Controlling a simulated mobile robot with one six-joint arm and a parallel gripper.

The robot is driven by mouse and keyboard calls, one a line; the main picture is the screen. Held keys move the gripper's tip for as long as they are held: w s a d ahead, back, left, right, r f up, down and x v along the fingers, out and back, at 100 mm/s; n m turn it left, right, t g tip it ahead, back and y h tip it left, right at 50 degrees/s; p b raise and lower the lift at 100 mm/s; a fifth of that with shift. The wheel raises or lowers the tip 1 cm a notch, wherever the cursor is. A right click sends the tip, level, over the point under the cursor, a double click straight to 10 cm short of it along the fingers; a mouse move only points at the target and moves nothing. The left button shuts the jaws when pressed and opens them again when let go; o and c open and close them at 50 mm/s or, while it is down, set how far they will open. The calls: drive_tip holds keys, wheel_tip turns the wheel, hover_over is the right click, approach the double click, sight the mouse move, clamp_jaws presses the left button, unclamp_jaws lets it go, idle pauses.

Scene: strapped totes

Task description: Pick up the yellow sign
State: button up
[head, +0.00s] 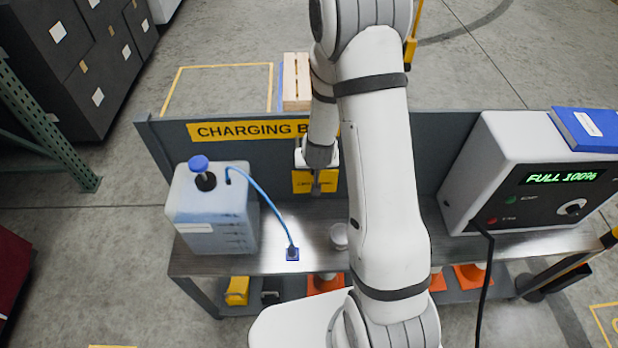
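A small yellow sign (302,183) with dark lettering stands upright at the back of the metal bench (300,258), in front of the grey back panel. My gripper (317,188) is in front of it and hides its middle; yellow shows on both sides. The fingers point down and look like one narrow dark shape, so I cannot tell if they are open or touch the sign. A larger yellow strip reading "CHARGING B" (245,131) is on the back panel; my arm hides its right end.
A translucent jug (210,215) with a blue cap and blue tube stands at left on the bench. A charger box (545,175) reading "FULL 100%" stands at right, a blue binder (587,129) on top. A small round container (338,237) sits mid-bench. Orange cones are below.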

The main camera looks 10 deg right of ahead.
clamp_jaws()
idle(0.4)
drive_tip(key=shift+r, duration=0.1)
